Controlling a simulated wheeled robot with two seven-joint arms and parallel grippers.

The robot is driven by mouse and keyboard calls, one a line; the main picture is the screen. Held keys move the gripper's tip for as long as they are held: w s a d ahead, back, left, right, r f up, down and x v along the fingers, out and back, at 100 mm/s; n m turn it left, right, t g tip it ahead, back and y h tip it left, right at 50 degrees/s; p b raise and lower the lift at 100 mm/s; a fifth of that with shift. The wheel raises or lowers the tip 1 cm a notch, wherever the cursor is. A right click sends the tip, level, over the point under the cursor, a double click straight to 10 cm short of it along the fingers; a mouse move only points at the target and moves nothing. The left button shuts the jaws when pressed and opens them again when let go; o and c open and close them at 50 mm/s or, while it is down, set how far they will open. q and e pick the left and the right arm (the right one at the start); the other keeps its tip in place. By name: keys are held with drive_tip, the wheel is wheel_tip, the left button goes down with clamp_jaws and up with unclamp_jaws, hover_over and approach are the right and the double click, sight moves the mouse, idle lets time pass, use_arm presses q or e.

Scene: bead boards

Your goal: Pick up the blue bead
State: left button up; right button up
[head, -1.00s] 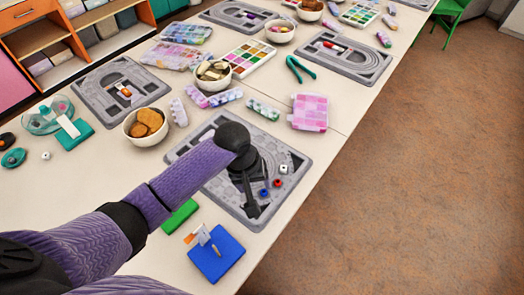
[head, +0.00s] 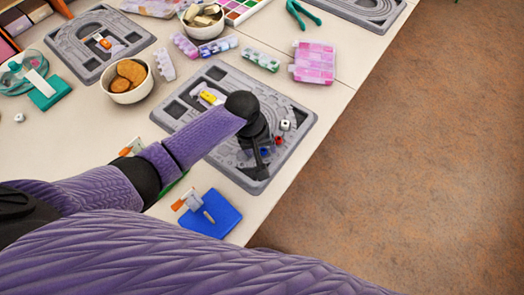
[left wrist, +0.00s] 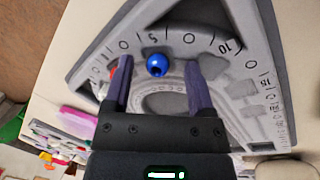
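The blue bead (left wrist: 157,65) lies on the grey bead board (left wrist: 220,20), in the left wrist view between the two fingers of my left gripper (left wrist: 160,75) and apart from both. That gripper is open. In the head view the blue bead (head: 264,152) shows small beside my left gripper (head: 262,160), near the board's front right part. A red bead (head: 278,140) lies close by; in the left wrist view a red bead (left wrist: 114,72) is partly hidden by the left finger. My right gripper is not in view.
A white bead (head: 285,125) and a yellow piece (head: 209,97) are on the same board. A blue block stand (head: 222,218) stands in front of it. A bowl (head: 126,97) and pastel bead boxes (head: 313,62) stand behind. The floor lies right of the table.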

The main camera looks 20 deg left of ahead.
use_arm(q)
drive_tip(key=shift+s+f, duration=0.2)
drive_tip(key=shift+f, duration=0.1)
clamp_jaws()
